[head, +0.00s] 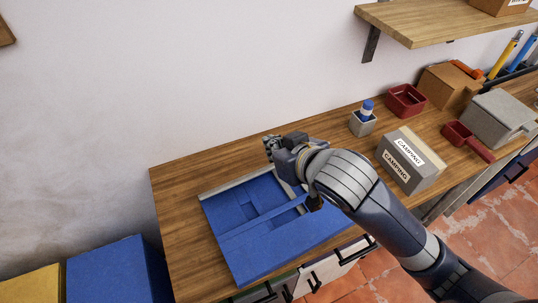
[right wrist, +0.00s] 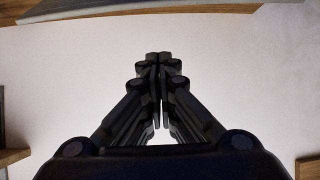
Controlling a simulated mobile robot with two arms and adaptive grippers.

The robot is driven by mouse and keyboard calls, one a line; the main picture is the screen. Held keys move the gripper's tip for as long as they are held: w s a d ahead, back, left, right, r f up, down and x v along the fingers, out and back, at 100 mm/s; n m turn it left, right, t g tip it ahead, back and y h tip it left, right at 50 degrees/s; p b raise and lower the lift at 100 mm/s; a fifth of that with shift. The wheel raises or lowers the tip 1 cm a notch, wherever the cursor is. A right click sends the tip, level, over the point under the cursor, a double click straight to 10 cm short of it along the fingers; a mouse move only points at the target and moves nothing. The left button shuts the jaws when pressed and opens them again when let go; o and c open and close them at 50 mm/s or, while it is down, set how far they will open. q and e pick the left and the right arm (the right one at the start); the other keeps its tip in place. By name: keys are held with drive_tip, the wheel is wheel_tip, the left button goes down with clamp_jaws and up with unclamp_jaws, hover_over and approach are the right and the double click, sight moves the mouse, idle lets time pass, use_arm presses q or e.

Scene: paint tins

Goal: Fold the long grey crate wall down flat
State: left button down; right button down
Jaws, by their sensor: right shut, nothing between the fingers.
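The blue crate (head: 268,250) lies low on the wooden worktop with blue panels folded flat in it. The long grey wall (head: 232,184) shows as a thin pale strip along the crate's back edge; its right part is hidden behind my right gripper and arm. I cannot tell its exact tilt. My right gripper (head: 270,146) is above and behind the right end of that strip, near the room wall. In the right wrist view its fingers (right wrist: 160,62) are closed together with nothing between them. My left gripper is not in view.
On the worktop (head: 172,200), right of the crate, stand a grey CAMPING box (head: 398,178), a small pot with a blue-topped bottle (head: 366,108), red trays (head: 405,100) and a grey box (head: 497,120). A shelf (head: 450,25) hangs above. Blue (head: 115,270) and yellow (head: 35,283) boxes stand lower left.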

drive_tip(key=x, duration=0.7)
drive_tip(key=s+f, duration=0.1)
drive_tip(key=s+d+f+p, duration=0.1)
drive_tip(key=s, duration=0.1)
drive_tip(key=shift+d, duration=0.25)
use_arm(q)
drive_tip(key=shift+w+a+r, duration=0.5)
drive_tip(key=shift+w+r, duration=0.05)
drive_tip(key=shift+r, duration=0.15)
use_arm(e)
drive_tip(key=shift+f, duration=0.15)
